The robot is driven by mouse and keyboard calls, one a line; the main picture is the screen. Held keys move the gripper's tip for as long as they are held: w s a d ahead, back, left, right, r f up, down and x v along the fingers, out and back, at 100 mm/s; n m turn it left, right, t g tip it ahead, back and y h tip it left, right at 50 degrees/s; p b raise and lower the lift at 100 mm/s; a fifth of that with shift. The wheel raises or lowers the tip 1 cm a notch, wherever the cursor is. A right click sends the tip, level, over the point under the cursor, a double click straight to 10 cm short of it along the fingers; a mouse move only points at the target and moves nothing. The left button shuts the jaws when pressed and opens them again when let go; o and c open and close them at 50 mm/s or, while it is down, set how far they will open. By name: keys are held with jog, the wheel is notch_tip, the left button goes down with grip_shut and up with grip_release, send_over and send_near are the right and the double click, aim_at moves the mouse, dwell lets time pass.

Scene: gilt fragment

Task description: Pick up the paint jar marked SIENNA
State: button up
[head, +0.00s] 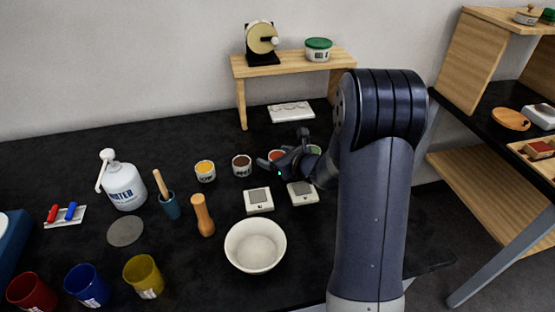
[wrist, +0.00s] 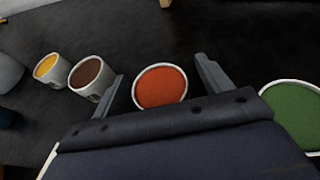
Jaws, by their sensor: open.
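Paint jars stand in a row on the black table: yellow (head: 205,167), dark brown (head: 241,161), orange-red (head: 276,154) and green (head: 314,150). Their labels are too small to read, so I cannot tell which says SIENNA. In the wrist view the orange-red jar (wrist: 161,88) is between the two fingers of my gripper (wrist: 160,68), which is open with a gap on each side. The brown jar (wrist: 91,76) is left of the fingers, with the yellow jar (wrist: 51,69) beyond it; the green jar (wrist: 293,112) is at the right. My gripper partly hides the orange-red jar in the head view.
Two small scales (head: 258,200) and (head: 302,193) and a white bowl (head: 255,246) stand in front of the jars. A wooden riser (head: 290,67) stands behind.

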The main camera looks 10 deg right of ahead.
jog(key=shift+w+a+f, duration=0.15)
jog(key=shift+w+f, duration=0.05)
jog(key=shift+w, duration=0.2)
jog(key=c, duration=1.1)
jog(key=shift+c, duration=0.2)
